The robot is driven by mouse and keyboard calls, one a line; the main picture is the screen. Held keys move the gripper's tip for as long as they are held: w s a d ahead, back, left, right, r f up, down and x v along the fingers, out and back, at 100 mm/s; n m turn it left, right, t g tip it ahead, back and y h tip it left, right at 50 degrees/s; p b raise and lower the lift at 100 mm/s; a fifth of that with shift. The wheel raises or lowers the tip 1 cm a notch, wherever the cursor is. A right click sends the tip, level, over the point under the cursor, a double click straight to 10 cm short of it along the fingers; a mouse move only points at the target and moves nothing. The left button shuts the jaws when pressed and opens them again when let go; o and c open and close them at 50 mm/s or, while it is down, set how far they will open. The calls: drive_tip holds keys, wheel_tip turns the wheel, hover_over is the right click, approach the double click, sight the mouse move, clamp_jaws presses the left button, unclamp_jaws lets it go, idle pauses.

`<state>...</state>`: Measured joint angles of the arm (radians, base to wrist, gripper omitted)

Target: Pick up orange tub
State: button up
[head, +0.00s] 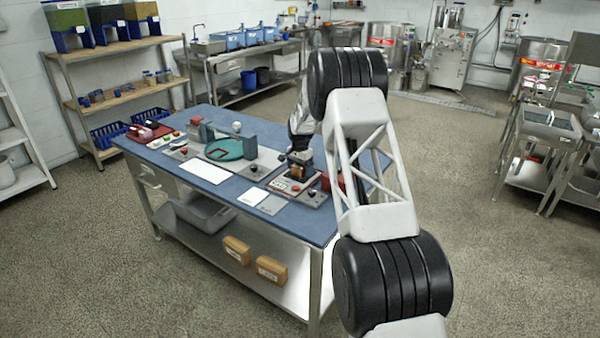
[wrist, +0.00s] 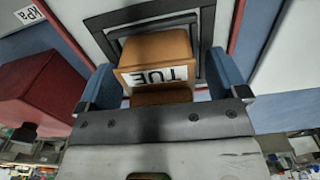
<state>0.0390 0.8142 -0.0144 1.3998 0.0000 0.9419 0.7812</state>
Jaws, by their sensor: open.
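The orange tub (wrist: 155,50) is a box-like block with a white label in dark letters. In the wrist view it is between the two blue fingers of my gripper (wrist: 160,82). The fingers are open, one on each side of it, with a small gap showing on the right. Whether the left finger touches it is unclear. The tub stands on a pale panel with a dark square frame. In the head view the tub (head: 297,172) is small and partly hidden under my gripper (head: 299,160), on the blue-topped table (head: 232,192).
A dark red block (wrist: 40,95) stands close left of my gripper in the wrist view. A red block (head: 327,182) is right of the tub in the head view. A green pad (head: 222,150) lies left of it. White sheets (head: 252,196) lie toward the table's front edge.

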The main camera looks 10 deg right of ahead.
drive_tip(key=c, duration=1)
drive_tip(key=shift+r, duration=0.2)
drive_tip(key=shift+r, duration=1.35)
drive_tip(key=shift+s+r, duration=0.1)
drive_tip(key=shift+r, duration=0.25)
drive_tip(key=s, duration=0.5)
drive_tip(key=s+r, duration=0.1)
drive_tip(key=s, duration=0.9)
drive_tip(key=shift+s+a+r, duration=0.15)
drive_tip(key=shift+s+a, duration=0.15)
drive_tip(key=shift+s, duration=0.1)
